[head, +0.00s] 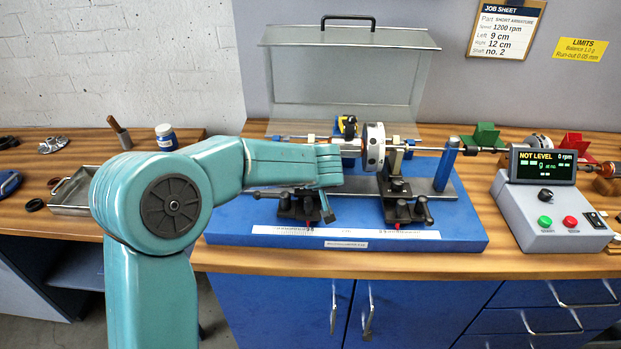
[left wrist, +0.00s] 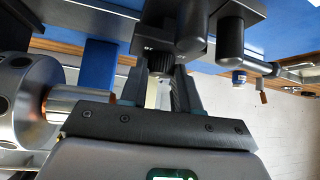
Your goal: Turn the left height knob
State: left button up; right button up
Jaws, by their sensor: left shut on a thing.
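My left gripper (head: 330,165) reaches over the left bearing stand (head: 300,208) on the blue balancing bench (head: 460,225). In the left wrist view its two fingers (left wrist: 162,92) are shut on the left height knob (left wrist: 163,63), a dark ribbed knob beneath the black stand parts. In the head view the gripper and arm hide this knob. The right stand (head: 400,210) is in plain view beside it. The rotor (head: 374,147) lies across the stands, and part of it shows at the left of the wrist view (left wrist: 22,88). My right gripper is in neither view.
The control box (head: 550,215) at the right has a display (head: 543,165) reading NOT LEVEL and 0 rpm. A clear guard (head: 345,75) stands raised behind the bench. A metal tray (head: 72,195) lies at the left. The job sheet (head: 507,27) lists left 9 cm, right 12 cm.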

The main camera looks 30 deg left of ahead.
pick_arm(q)
jog(key=shift+s+a+f+m+t+h+b, duration=0.15)
jog(key=shift+m+t+h+b, duration=0.1)
jog(key=shift+m+b, duration=0.25)
jog(key=shift+w+a+f+m+t+h+b, duration=0.15)
jog(key=shift+m+h+b, duration=0.15)
jog(key=shift+b, duration=0.3)
jog(key=shift+s+d+r+m+h, duration=0.15)
jog(key=shift+r+m+h, duration=0.1)
jog(key=shift+m, duration=0.25)
jog(key=shift+r+m+t+h+p, duration=0.15)
jog(key=shift+m+t+h+p, duration=0.15)
jog(key=shift+m+t+h, duration=0.3)
jog(key=shift+m, duration=0.4)
jog(key=o, duration=1.1)
jog(key=shift+c, duration=0.2)
